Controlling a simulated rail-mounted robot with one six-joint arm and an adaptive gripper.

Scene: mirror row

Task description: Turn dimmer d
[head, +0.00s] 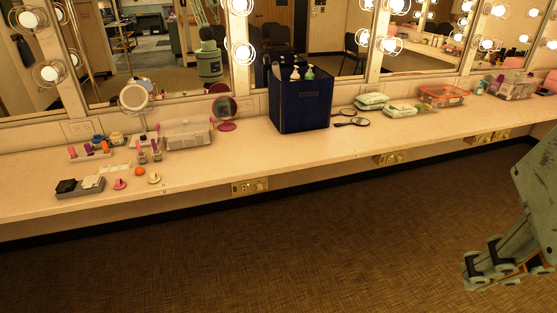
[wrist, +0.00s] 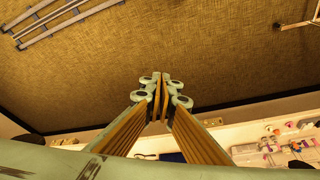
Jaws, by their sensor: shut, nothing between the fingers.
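Brass dimmer plates are set in the front face of the counter: one at the left (head: 250,186), one in the middle (head: 391,158) and what look like two close together at the right (head: 483,139). Their knobs are tiny and I cannot read any letters, so I cannot tell which is dimmer d. My gripper (head: 490,270) hangs at the lower right of the head view, in front of the counter and apart from every plate. In the wrist view my gripper (wrist: 161,88) is shut and empty, with carpet behind the fingertips.
The long counter (head: 330,150) carries cosmetics, a dark blue bin (head: 301,98), a red-orange basket (head: 443,96) and packs of wipes (head: 372,101). Lit mirrors (head: 300,30) stand behind it. The carpet (head: 270,260) before the counter is clear.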

